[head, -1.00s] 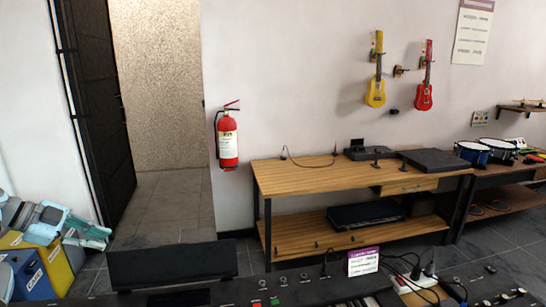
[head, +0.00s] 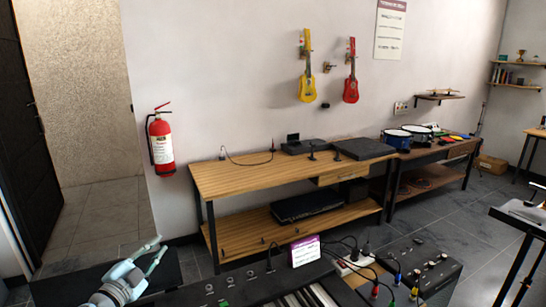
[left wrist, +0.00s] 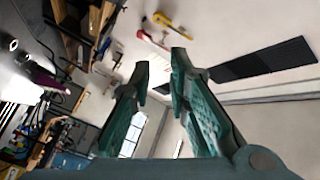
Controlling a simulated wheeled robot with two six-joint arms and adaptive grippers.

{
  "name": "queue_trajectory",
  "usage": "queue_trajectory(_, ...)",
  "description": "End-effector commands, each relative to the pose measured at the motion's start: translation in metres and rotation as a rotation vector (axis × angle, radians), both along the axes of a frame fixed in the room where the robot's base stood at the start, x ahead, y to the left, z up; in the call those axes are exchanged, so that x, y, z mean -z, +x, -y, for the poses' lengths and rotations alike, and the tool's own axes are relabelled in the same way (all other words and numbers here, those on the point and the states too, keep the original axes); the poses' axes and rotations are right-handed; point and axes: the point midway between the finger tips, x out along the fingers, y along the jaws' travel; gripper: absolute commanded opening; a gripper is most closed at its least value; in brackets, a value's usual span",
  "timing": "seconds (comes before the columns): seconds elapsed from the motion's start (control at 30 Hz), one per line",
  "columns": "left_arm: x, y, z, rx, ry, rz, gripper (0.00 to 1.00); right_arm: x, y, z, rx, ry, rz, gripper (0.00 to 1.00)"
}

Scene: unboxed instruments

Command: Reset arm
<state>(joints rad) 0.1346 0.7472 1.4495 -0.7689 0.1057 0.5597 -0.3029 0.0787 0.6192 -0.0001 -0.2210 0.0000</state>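My left gripper (head: 156,249) is at the lower left of the head view, in front of a dark panel behind the keyboard. Its teal fingers point up and to the right. In the left wrist view my left gripper (left wrist: 161,68) has its two fingers spread apart, with nothing between them. It is clear of the things around it. My right gripper does not show in the head view.
A keyboard (head: 235,290) and a black control box (head: 420,265) with cables lie close in front. A wooden workbench (head: 240,180) stands along the wall. A red fire extinguisher (head: 161,142) hangs beside the doorway. Bare floor lies in the doorway.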

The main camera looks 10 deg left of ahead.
Motion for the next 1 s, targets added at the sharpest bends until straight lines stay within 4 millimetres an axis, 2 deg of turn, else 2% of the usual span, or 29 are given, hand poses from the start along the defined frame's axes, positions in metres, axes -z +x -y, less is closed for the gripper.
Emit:
queue_trajectory(0.03,0.034,-0.022,0.022,-0.118,-0.133,-0.032,0.17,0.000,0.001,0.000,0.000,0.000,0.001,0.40)
queue_trajectory(0.1,0.087,-0.070,0.042,-0.321,-0.314,-0.173,0.17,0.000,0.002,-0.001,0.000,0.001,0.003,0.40)
queue_trajectory(0.2,0.141,-0.132,0.070,-0.477,-0.460,-0.398,0.17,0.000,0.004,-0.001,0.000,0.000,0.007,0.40)
queue_trajectory(0.3,0.174,-0.185,0.099,-0.555,-0.547,-0.593,0.17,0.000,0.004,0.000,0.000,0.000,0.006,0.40)
queue_trajectory(0.4,0.193,-0.230,0.127,-0.592,-0.605,-0.762,0.17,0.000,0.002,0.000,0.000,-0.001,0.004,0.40)
queue_trajectory(0.5,0.204,-0.271,0.153,-0.608,-0.647,-0.914,0.17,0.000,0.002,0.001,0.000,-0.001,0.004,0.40)
queue_trajectory(0.7,0.207,-0.347,0.204,-0.594,-0.706,-1.193,0.17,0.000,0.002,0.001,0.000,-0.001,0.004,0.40)
queue_trajectory(0.87,0.285,-0.339,0.197,-0.619,-0.701,-1.227,0.17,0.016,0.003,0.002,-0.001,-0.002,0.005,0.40)
queue_trajectory(1.0,0.357,-0.342,0.191,-0.641,-0.699,-1.251,0.17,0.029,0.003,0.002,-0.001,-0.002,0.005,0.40)
